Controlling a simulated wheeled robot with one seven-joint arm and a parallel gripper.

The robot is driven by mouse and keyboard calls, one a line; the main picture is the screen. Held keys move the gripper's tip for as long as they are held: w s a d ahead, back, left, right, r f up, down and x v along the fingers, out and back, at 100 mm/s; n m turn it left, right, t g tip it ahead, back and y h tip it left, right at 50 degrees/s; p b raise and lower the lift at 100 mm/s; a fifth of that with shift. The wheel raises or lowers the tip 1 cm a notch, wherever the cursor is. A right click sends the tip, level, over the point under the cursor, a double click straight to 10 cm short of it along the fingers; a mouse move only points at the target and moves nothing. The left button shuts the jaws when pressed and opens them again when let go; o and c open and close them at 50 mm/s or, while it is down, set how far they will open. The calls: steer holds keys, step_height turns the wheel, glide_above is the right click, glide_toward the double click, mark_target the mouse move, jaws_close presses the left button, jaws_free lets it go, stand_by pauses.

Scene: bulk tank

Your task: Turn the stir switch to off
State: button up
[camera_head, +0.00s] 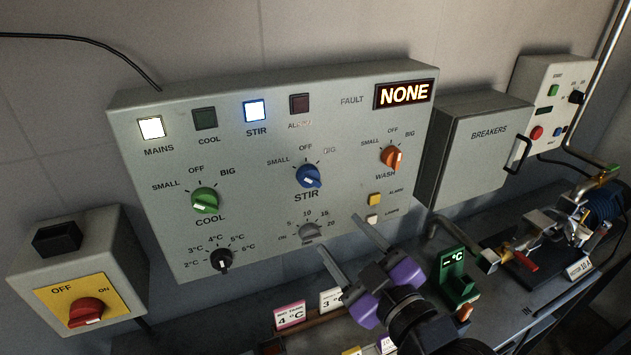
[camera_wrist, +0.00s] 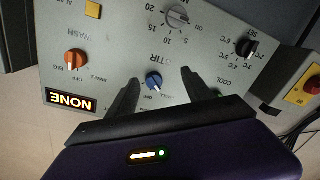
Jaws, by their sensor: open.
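The stir switch is a blue knob (camera_head: 309,176) in the middle of the grey control panel, with SMALL, OFF and BIG marked around it. A pale mark shows on its lower side; I cannot tell surely which setting it points to. The STIR lamp (camera_head: 255,111) above is lit blue-white. My gripper (camera_head: 338,232) is open and empty, below and in front of the knob in the head view. In the upside-down wrist view, the blue knob (camera_wrist: 154,82) shows between the two open fingertips (camera_wrist: 160,77), which appear apart from it.
A green COOL knob (camera_head: 205,200) is left of the stir knob and an orange WASH knob (camera_head: 393,157) right. A grey timer dial (camera_head: 309,232) lies below. The fault display (camera_head: 404,94) reads NONE. A breaker box (camera_head: 478,146) and a red mains switch (camera_head: 86,312) flank the panel.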

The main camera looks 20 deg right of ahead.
steer(key=n, duration=0.1)
glide_toward(314, 182)
steer(key=w, duration=0.4)
steer(key=w+p, duration=0.1)
steer(key=w, duration=0.1)
steer(key=w+p, duration=0.1)
steer(key=w, duration=0.2)
steer(key=shift+w+a+f, duration=0.15)
steer(key=shift+a, duration=0.2)
jaws_close()
